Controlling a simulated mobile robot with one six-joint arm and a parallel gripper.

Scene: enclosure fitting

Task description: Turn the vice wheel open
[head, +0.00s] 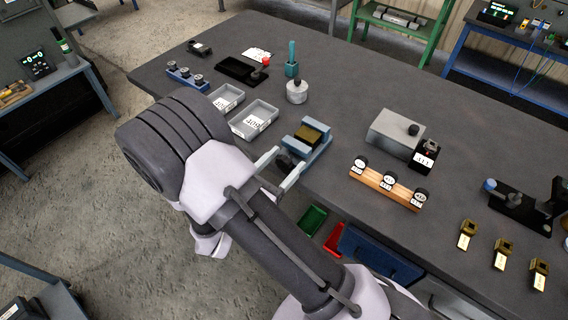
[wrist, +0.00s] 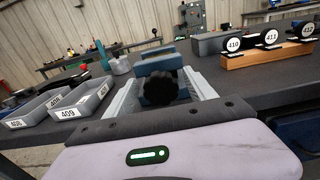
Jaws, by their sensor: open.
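The small blue vice (head: 318,150) stands at the table's near edge with a brass-coloured block (head: 307,138) between its jaws. Its black lobed wheel (wrist: 160,86) faces me in the middle of the wrist view. In the head view the wheel (head: 286,160) is partly hidden by my gripper. My gripper (head: 279,171) is open, with one pale finger on each side of the wheel. The fingers also show in the wrist view (wrist: 163,92), to the left and right of the wheel. I cannot tell whether they touch it.
Grey trays (head: 254,120) stand left of the vice. A wooden rack (head: 385,187) with several black, labelled round pieces is to the right, near a grey block (head: 394,130). A white-grey cylinder (head: 297,92) stands behind. Green and red bins (head: 313,219) sit below the table edge.

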